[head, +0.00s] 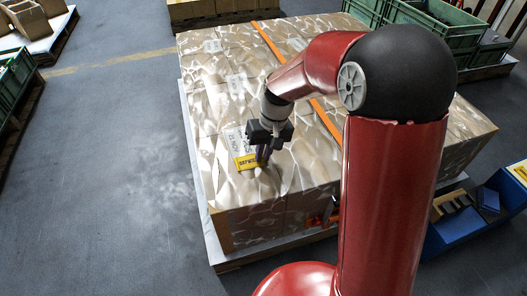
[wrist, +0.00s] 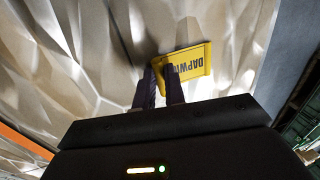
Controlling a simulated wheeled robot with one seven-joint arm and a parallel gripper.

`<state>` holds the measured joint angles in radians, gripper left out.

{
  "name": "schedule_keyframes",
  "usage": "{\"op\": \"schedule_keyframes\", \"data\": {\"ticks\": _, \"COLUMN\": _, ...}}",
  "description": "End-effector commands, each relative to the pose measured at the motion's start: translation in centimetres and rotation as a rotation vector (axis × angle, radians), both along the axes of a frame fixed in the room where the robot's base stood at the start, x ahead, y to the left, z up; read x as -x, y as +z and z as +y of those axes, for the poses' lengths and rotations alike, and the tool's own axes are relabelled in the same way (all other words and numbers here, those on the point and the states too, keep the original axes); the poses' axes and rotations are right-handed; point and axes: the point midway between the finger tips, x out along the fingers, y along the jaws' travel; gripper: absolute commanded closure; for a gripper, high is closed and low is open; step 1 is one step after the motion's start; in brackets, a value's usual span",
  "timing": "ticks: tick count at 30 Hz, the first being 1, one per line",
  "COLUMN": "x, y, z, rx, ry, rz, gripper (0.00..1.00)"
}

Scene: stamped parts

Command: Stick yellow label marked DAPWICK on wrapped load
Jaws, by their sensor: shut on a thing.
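The yellow label (head: 246,161) carries dark letters and lies at the top of the wrapped load (head: 215,120), near its front left part. In the wrist view the label (wrist: 187,64) shows DAPWICK partly, upside down, with its end hidden by a finger. My gripper (head: 262,160) is shut on the label's edge, fingers pointing down at the load. In the wrist view my gripper (wrist: 160,75) has both fingertips at the label's left edge. The label looks close to or against the film; I cannot tell whether it touches all over.
Orange straps (head: 268,42) cross the load. A pallet edge (head: 215,262) shows below. Green crates (head: 440,25) stand at the back right, and a blue bin (head: 460,228) stands at the right.

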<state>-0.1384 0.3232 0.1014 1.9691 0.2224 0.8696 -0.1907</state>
Motion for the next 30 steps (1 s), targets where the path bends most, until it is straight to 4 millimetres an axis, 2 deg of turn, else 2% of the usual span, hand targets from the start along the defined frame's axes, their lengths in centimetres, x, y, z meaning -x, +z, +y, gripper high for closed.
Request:
{"op": "schedule_keyframes", "data": {"ticks": 4, "x": 0.0, "y": -0.1, "z": 0.0, "rx": 0.0, "ry": 0.0, "rz": 0.001, "gripper": 1.0}}
{"op": "schedule_keyframes", "data": {"ticks": 5, "x": 0.0, "y": -0.1, "z": 0.0, "rx": 0.0, "ry": 0.0, "rz": 0.001, "gripper": 0.86}}
{"op": "schedule_keyframes", "data": {"ticks": 10, "x": 0.0, "y": -0.1, "z": 0.0, "rx": 0.0, "ry": -0.001, "rz": 0.001, "gripper": 0.64}}
{"op": "schedule_keyframes", "data": {"ticks": 19, "x": 0.0, "y": -0.1, "z": -0.2, "rx": 0.004, "ry": -0.003, "rz": 0.002, "gripper": 0.63}}
{"op": "schedule_keyframes", "data": {"ticks": 22, "x": -0.1, "y": 0.4, "z": -0.3, "rx": 0.003, "ry": -0.003, "rz": 0.001, "gripper": 0.63}}
{"op": "schedule_keyframes", "data": {"ticks": 30, "x": -0.3, "y": 4.9, "z": -0.9, "rx": 0.0, "ry": -0.001, "rz": -0.004, "gripper": 0.63}}
